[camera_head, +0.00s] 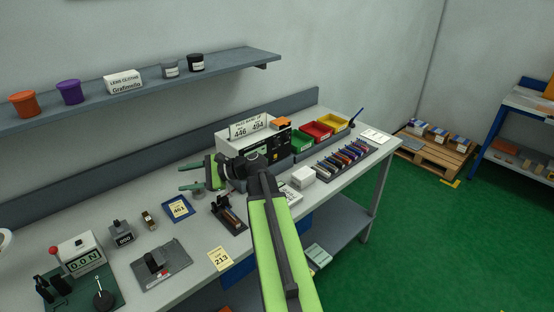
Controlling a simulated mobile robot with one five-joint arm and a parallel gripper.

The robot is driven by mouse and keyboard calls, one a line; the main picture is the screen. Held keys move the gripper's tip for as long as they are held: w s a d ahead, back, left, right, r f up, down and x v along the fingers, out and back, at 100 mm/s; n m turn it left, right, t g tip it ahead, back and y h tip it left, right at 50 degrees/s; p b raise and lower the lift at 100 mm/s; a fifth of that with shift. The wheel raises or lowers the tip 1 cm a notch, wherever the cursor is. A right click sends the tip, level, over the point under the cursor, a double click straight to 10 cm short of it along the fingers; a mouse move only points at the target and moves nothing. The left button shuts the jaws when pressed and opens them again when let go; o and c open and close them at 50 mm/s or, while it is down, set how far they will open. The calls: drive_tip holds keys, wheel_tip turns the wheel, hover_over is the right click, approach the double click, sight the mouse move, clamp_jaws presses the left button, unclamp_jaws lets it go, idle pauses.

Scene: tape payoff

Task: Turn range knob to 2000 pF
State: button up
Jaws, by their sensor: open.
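A white box-shaped instrument with a black front panel (276,148) stands at the back of the bench. It may be the meter with the range knob. My arm covers the left part of its front, and I cannot make out the knob or its setting. A card (248,127) reading "PASS WINDOW 446 494" stands on top. My gripper (181,178) is in front of the instrument's left side, its two green fingers spread apart and pointing left. Nothing shows between them.
Green, red and yellow bins (318,131) and a rack of coloured strips (343,160) stand right of the instrument. A force gauge (80,256) and small fixtures occupy the left bench. A shelf (225,70) hangs above.

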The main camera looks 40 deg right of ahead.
drive_tip(key=s+d+m+t+h+b, duration=0.2)
drive_tip(key=s+d+m+t, duration=0.1)
drive_tip(key=d, duration=0.8)
drive_tip(key=s+d+m+t+h+b, duration=0.15)
drive_tip(key=s+d, duration=0.25)
drive_tip(key=d, duration=0.7)
drive_tip(key=m+t+h+b, duration=0.2)
drive_tip(key=m+h+b, duration=0.2)
drive_tip(key=m+h, duration=0.15)
approach(278, 144)
drive_tip(key=shift+n, duration=0.3)
drive_tip(key=w, duration=0.8)
drive_tip(key=shift+a+f, duration=0.15)
drive_tip(key=shift+f, duration=0.05)
drive_tip(key=shift+c, duration=0.2)
